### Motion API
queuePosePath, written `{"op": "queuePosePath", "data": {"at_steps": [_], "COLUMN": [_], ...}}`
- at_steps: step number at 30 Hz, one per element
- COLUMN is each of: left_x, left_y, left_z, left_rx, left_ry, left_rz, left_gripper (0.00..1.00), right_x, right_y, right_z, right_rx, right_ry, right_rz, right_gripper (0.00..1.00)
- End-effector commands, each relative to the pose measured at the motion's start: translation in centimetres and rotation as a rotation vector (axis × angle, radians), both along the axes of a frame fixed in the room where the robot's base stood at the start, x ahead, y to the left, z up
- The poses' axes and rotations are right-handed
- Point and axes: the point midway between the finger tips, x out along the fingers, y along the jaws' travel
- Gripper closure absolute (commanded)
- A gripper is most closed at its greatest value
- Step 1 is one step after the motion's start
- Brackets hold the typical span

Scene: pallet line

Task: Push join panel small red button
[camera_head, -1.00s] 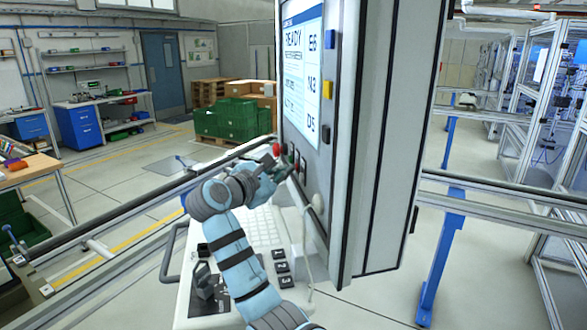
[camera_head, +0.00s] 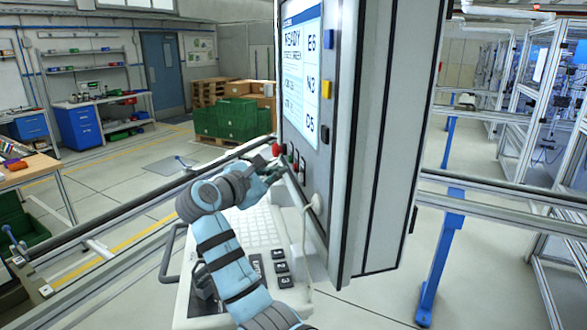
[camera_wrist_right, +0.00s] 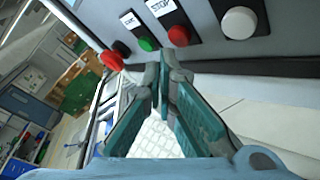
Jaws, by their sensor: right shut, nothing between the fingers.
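The join panel (camera_head: 330,150) stands in the middle of the head view with a lit screen reading READY. A small red button (camera_wrist_right: 179,36) under a STOP label shows in the wrist view, with a green button (camera_wrist_right: 147,44) to its left and a white button (camera_wrist_right: 239,22) to its right. A larger red knob (camera_head: 276,150) is at the panel's left edge. My right gripper (camera_wrist_right: 163,72) is shut and empty, its tips just below the STOP button in the picture; contact is not visible. In the head view the right gripper (camera_head: 274,172) is beside the panel's lower left. My left gripper is not in view.
A keyboard console (camera_head: 245,235) lies below the panel. A rail fence (camera_head: 110,230) runs to the left of it, and a blue post (camera_head: 440,250) stands on the right. Green crates (camera_head: 225,120) and a workbench (camera_head: 28,172) are farther back.

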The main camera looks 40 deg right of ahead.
Motion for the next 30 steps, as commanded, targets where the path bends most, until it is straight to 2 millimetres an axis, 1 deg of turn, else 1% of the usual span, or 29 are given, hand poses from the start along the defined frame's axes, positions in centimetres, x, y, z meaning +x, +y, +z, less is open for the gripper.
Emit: {"op": "queuePosePath", "data": {"at_steps": [5,18,21,30], "left_x": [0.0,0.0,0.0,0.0], "left_y": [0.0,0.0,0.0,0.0], "left_z": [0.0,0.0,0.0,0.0], "left_rx": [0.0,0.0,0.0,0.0], "left_ry": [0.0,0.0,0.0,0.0], "left_rz": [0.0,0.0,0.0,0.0], "left_gripper": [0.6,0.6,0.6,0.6], "right_x": [0.2,2.4,2.5,2.5], "right_y": [0.3,3.9,4.2,4.2], "right_z": [0.0,0.0,0.0,0.0], "right_rx": [0.001,0.0,0.0,0.0], "right_ry": [0.0,0.001,0.0,0.0], "right_rz": [-0.001,-0.001,-0.001,-0.001], "right_gripper": [1.0,1.0,1.0,1.0]}}
